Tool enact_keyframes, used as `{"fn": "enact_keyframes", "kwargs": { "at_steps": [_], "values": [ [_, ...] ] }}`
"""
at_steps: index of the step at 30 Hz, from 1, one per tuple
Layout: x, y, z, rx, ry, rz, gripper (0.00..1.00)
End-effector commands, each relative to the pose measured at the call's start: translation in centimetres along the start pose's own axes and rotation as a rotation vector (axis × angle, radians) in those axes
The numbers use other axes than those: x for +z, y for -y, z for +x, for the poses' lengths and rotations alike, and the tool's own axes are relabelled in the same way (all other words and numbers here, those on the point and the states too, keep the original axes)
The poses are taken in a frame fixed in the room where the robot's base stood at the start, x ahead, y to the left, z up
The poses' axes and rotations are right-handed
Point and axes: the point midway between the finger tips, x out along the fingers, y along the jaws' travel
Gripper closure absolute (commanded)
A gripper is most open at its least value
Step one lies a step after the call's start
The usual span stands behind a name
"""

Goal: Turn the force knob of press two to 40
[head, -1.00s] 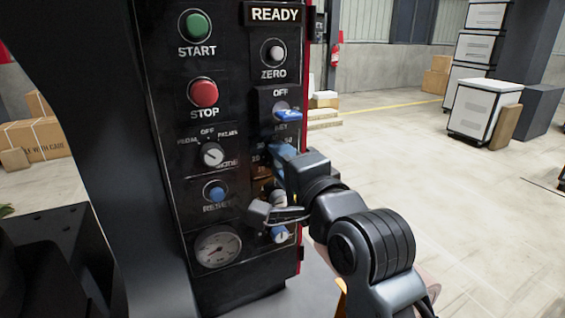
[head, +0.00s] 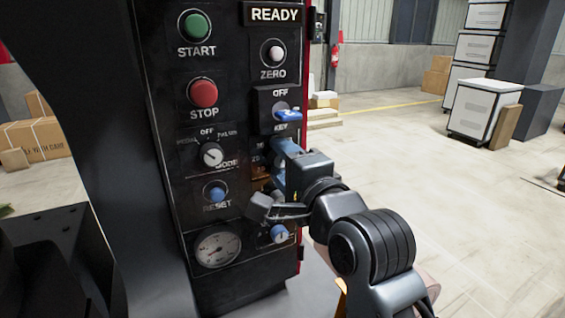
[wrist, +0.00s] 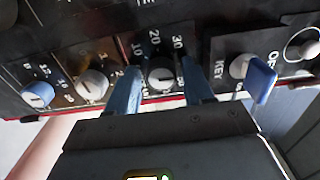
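The control panel of the press (head: 235,165) faces me in the head view. In the wrist view a grey round knob (wrist: 160,78) has a printed scale, with 10, 20 and 30 legible. Its pointer setting is too small to read surely, and its name is hidden. My gripper (wrist: 161,90) is open, with one blue finger on each side of this knob and a visible gap to it. In the head view my gripper (head: 283,168) is at the panel below the key switch (head: 288,115) and hides most of this knob.
The blue-handled key switch (wrist: 260,80) is close beside one finger. A grey knob (wrist: 92,86) and a blue knob (wrist: 38,94) lie on the other side. The mode knob (head: 212,155), reset button (head: 215,194) and gauge (head: 217,247) are left of my gripper.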

Motion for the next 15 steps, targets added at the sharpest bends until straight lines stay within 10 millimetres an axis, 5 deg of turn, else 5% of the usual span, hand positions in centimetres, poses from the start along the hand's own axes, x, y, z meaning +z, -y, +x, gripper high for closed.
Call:
{"fn": "enact_keyframes", "kwargs": {
  "at_steps": [10, 15],
  "values": [
    [0.1, 0.1, -0.1, -0.002, 0.001, 0.000, 0.39],
    [0.0, -0.1, -1.8, -0.002, 0.000, 0.000, 0.39]
  ]
}}
